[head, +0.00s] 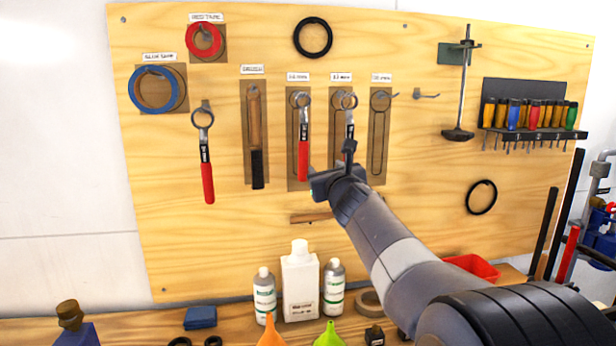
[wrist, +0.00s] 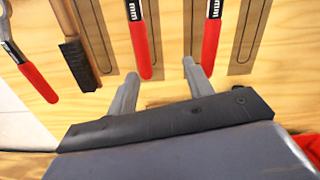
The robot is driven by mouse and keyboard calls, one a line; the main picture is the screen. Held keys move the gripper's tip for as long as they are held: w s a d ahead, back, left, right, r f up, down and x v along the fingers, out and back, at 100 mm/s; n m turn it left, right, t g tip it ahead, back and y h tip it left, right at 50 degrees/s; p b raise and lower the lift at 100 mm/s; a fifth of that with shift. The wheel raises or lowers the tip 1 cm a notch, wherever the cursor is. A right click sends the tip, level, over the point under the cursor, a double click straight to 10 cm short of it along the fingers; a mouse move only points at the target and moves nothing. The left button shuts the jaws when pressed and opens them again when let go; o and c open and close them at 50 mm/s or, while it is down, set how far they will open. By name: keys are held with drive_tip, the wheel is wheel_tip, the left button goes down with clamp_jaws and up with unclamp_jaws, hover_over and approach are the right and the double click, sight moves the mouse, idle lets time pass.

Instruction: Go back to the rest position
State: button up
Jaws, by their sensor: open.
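My gripper (head: 332,165) is raised in front of the pegboard (head: 430,220) at the end of my outstretched arm. In the wrist view its two fingers (wrist: 158,84) are spread apart with nothing between them. A red-handled wrench (head: 303,150) hangs on an outline just left of my gripper, and its handle shows above the gap between the fingers in the wrist view (wrist: 140,45). Another red-handled wrench (wrist: 211,35) hangs to its right, partly hidden behind my gripper in the head view. I cannot tell whether a finger touches either wrench.
A third wrench (head: 206,165) and a brush (head: 256,135) hang further left. The rightmost outline (head: 380,125) is empty. Bottles (head: 300,285), funnels (head: 329,336) and a red bin (head: 472,266) stand on the bench below. Screwdrivers (head: 530,115) fill a rack at right.

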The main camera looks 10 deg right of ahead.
idle(0.3)
drive_tip(key=shift+w+p, duration=0.8)
drive_tip(key=shift+w, duration=1.8)
drive_tip(key=shift+s, duration=0.1)
drive_tip(key=shift+w+r+p, duration=0.1)
drive_tip(key=shift+w+p, duration=0.25)
drive_tip(key=shift+w, duration=0.6)
